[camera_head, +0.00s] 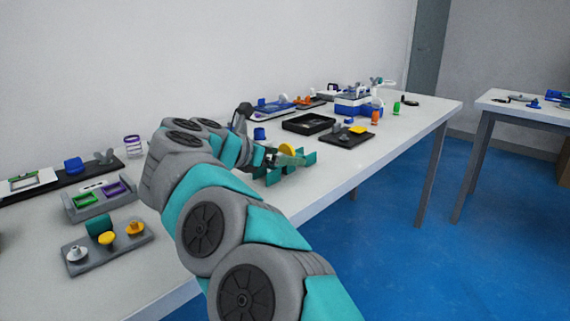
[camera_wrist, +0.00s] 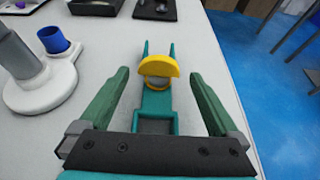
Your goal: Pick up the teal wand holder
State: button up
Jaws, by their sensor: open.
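The teal wand holder (camera_wrist: 157,103) lies on the white table, with upright prongs at its far end and a box-like near end. A yellow half-round piece (camera_wrist: 158,66) with a greyish part beneath it sits at its middle. In the head view the holder (camera_head: 308,158) is near the table's front edge, partly hidden by my gripper (camera_head: 285,160). In the wrist view my open gripper (camera_wrist: 160,77) has one green finger on each side of the holder, with visible gaps. Nothing is held between the fingers.
A black tray (camera_head: 308,123) lies farther back. The blue floor (camera_wrist: 240,50) is beyond the table edge on the right.

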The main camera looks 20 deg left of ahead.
aim_at(290, 146)
jog(key=p+x, duration=0.1)
jog(key=x, duration=0.4)
jog(key=shift+a, duration=0.15)
jog(key=shift+f, duration=0.1)
jog(key=shift+c, duration=0.4)
jog(key=c, duration=1.3)
jog(key=shift+r, duration=1.85)
jog(key=shift+s+d+f+b, duration=0.15)
jog(key=shift+s+d+b, duration=0.35)
jog(key=shift+s, duration=0.25)
jog(key=s+d+b, duration=0.1)
jog(key=s+d, duration=0.1)
jog(key=s, duration=0.2)
jog(key=s+d+r+b, duration=0.1)
jog(key=s+d, duration=0.2)
jog(key=s+d+b, duration=0.2)
jog(key=s+d, duration=0.1)
jog(key=s, duration=0.1)
jog(key=shift+s+r, duration=0.35)
